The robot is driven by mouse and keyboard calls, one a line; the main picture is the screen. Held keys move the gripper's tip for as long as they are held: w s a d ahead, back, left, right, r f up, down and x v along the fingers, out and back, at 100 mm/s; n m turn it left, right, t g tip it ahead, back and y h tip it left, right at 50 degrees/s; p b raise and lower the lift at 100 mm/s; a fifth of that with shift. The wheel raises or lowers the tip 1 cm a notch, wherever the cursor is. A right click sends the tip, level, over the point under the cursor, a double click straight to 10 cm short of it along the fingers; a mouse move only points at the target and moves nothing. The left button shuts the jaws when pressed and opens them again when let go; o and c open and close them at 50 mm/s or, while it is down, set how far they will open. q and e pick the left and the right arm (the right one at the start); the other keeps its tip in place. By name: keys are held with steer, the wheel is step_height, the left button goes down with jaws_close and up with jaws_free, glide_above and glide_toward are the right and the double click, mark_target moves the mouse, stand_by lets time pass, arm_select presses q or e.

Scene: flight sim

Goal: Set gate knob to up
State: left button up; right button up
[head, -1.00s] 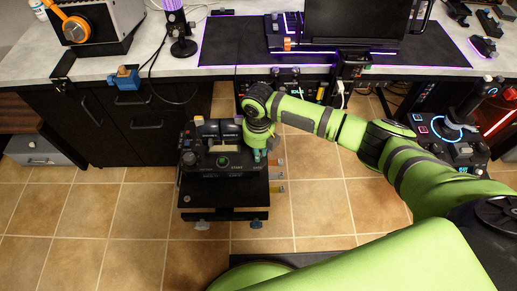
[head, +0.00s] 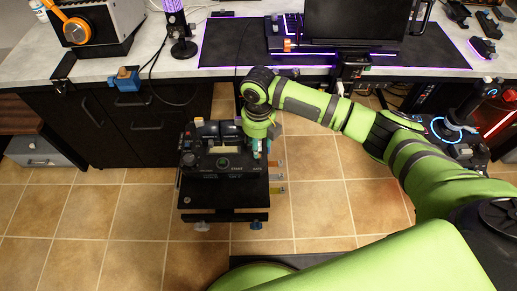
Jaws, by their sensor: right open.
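The black control panel (head: 195,165) stands on a small stand at the middle left. I cannot make out the gate knob; the panel's right side is partly hidden by my right gripper (head: 257,153). That gripper points down over the panel's right end, its fingers open. I cannot tell whether it touches a control. My left gripper is not in view.
A black shelf (head: 225,194) juts toward me below the panel, with coloured tabs at its right side. The desk (head: 185,66) with a monitor (head: 355,22) runs behind. A joystick unit (head: 465,125) stands at the right. The tiled floor (head: 110,225) at left is clear.

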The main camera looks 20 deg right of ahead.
step_height(320, 180, up, 7)
steer(key=shift+r, duration=0.15)
stand_by(0.5)
